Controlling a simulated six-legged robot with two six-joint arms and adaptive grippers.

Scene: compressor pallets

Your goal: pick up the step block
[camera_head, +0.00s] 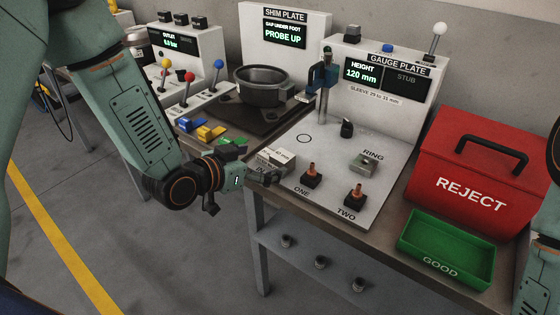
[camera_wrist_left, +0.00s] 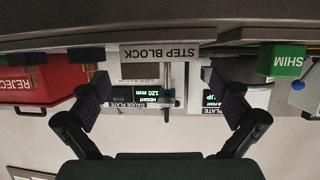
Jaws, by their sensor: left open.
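The step block (camera_head: 281,155) is a pale grey block near the front left edge of the gauge plate (camera_head: 330,208). In the left wrist view, which is upside down, its "STEP BLOCK" label (camera_wrist_left: 160,52) faces the camera. My left gripper (camera_head: 268,178) is just in front of the block. In the wrist view the gripper (camera_wrist_left: 163,95) is open, its two dark fingers wide apart. The block shows between them, with space on both sides. Nothing is in its grasp. My right gripper is not in view.
Orange-topped pegs (camera_head: 311,176) and a ring piece (camera_head: 364,163) stand on the plate. The green GOOD tray (camera_head: 447,265) and red REJECT box (camera_head: 470,180) are to the right. Colored blocks (camera_head: 208,131) and a dark round pot (camera_head: 262,86) are to the left and behind.

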